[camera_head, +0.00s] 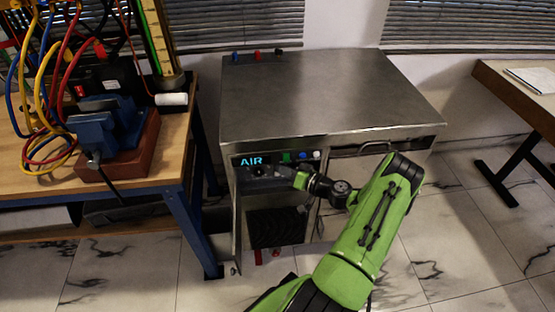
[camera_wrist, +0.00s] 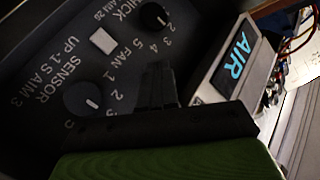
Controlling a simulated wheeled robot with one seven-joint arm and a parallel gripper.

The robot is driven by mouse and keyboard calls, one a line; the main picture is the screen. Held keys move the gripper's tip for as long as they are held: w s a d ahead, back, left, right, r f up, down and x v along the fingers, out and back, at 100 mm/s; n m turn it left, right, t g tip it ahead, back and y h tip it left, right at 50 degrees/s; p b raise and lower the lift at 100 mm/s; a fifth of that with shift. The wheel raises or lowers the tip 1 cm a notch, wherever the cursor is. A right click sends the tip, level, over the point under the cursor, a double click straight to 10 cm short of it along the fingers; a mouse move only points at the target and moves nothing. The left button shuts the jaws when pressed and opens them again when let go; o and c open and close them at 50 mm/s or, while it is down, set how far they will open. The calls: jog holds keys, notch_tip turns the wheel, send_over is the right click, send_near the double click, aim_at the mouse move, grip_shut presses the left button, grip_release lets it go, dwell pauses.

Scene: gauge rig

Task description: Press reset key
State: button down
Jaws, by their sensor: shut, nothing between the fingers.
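The control panel is on the front of a steel cabinet (camera_head: 330,95), with a lit AIR display (camera_head: 251,160). In the head view, a green key (camera_head: 287,157), a blue key (camera_head: 303,155) and a white key (camera_head: 317,154) sit right of the display. The wrist view shows a pale square key (camera_wrist: 103,41) between two black knobs (camera_wrist: 153,16) (camera_wrist: 82,98). I cannot read a reset label on any key. My gripper (camera_head: 286,171) is shut and empty in front of the panel, below the green key. In the wrist view its fingers (camera_wrist: 157,80) point at the dark panel; contact cannot be told.
A workbench (camera_head: 180,140) with a blue vise (camera_head: 100,130) and coloured hoses stands close on the left. Another table (camera_head: 520,95) is at the far right. The cabinet top is mostly clear, with small coloured parts at its back edge. Tiled floor is open in front.

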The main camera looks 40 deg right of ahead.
jog(key=shift+w, duration=0.1)
jog(key=shift+w+d+r+b, duration=0.15)
jog(key=shift+d+b, duration=0.05)
jog(key=shift+b, duration=0.2)
jog(key=shift+w+d+r, duration=0.15)
jog(key=shift+w+r, duration=0.2)
jog(key=shift+r, duration=0.25)
dwell(1.0)
dwell(0.3)
jog(key=s+a, duration=0.1)
jog(key=s+a+f+p, duration=0.1)
jog(key=s, duration=0.1)
jog(key=shift+s+a+f, duration=0.15)
jog(key=shift+s+f, duration=0.05)
jog(key=shift+s, duration=0.05)
jog(key=shift+s, duration=0.1)
dwell(0.7)
